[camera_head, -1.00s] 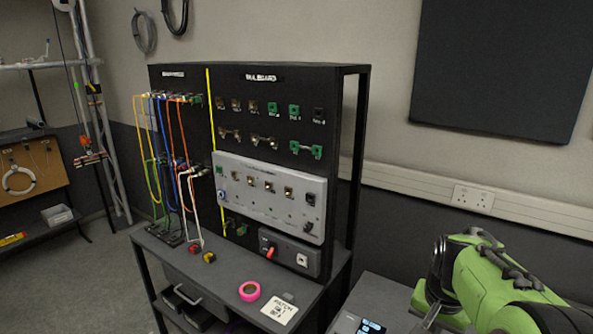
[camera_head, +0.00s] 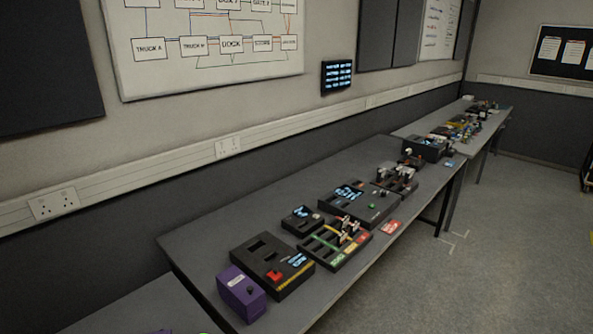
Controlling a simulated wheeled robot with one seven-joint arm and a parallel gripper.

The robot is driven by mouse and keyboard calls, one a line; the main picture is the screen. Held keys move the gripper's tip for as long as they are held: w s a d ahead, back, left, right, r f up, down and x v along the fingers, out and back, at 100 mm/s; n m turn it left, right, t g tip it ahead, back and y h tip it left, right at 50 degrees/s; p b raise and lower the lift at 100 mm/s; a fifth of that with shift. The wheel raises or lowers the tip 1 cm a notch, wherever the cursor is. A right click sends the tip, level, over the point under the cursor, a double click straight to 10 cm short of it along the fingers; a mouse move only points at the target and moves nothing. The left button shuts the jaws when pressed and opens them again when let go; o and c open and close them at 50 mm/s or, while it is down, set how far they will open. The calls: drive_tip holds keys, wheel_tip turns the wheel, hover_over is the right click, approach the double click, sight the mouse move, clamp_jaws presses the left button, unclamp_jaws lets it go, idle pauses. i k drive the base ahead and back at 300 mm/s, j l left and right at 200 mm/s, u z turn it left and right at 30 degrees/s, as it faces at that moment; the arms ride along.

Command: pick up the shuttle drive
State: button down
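I cannot tell for sure which thing is the shuttle drive. On the long grey bench, a rack with green, yellow and red marked slots (camera_head: 333,247) holds a few small upright pieces (camera_head: 348,229), too small to identify. A second holder with upright pieces (camera_head: 397,178) is farther along. My gripper is not in view now.
The long grey bench (camera_head: 215,233) runs away to the right, with a black unit with a lit display (camera_head: 358,203) on it. A second bench (camera_head: 420,130) with equipment is beyond. A red label (camera_head: 390,227) lies at the front edge. The floor (camera_head: 480,275) at right is clear.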

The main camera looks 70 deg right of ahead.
sight(409, 175)
drive_tip(key=z, duration=3.45)
drive_tip(key=l+z, duration=0.1)
drive_tip(key=z, duration=0.35)
drive_tip(key=l+z, duration=0.1)
drive_tip(key=z, duration=0.4)
drive_tip(key=i+z, duration=0.15)
drive_tip(key=z, duration=0.8)
drive_tip(key=i+j+u, duration=0.1)
drive_tip(key=i+u, duration=0.55)
drive_tip(key=u, duration=0.15)
drive_tip(key=i+l+u, duration=0.15)
drive_tip(key=i+u, duration=0.55)
drive_tip(key=i, duration=1.05)
drive_tip(key=i+j+u, duration=0.15)
drive_tip(key=i+u, duration=0.15)
drive_tip(key=i, duration=0.3)
drive_tip(key=i+u, duration=0.25)
drive_tip(key=i, duration=0.35)
drive_tip(key=i+l+u, duration=0.1)
drive_tip(key=i+u, duration=0.2)
drive_tip(key=i, duration=0.3)
drive_tip(key=i+l+u, duration=0.25)
drive_tip(key=i, duration=0.35)
